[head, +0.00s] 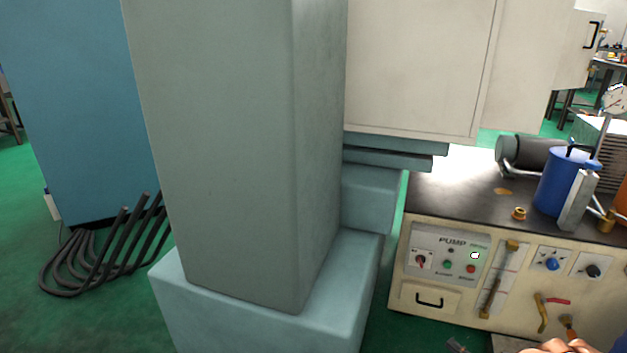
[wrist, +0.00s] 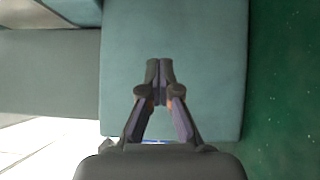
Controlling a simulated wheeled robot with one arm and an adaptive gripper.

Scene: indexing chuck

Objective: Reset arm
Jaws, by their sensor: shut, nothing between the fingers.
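My gripper (wrist: 160,68) shows in the wrist view with its two fingers together at the tips and nothing between them. Beyond the fingers is a flat grey-green surface (wrist: 205,45) of a machine body, with green floor on its right. I cannot tell how far the fingertips are from that surface. I cannot make out my gripper in the head view. No chuck can be made out in either view.
A tall grey-green machine column (head: 235,150) on a wide base (head: 335,290) fills the middle. A pump bench (head: 450,210) with a blue container (head: 562,185) stands right. Dark bent bars (head: 95,260) lie by a blue cabinet (head: 80,110). Green floor is open at left.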

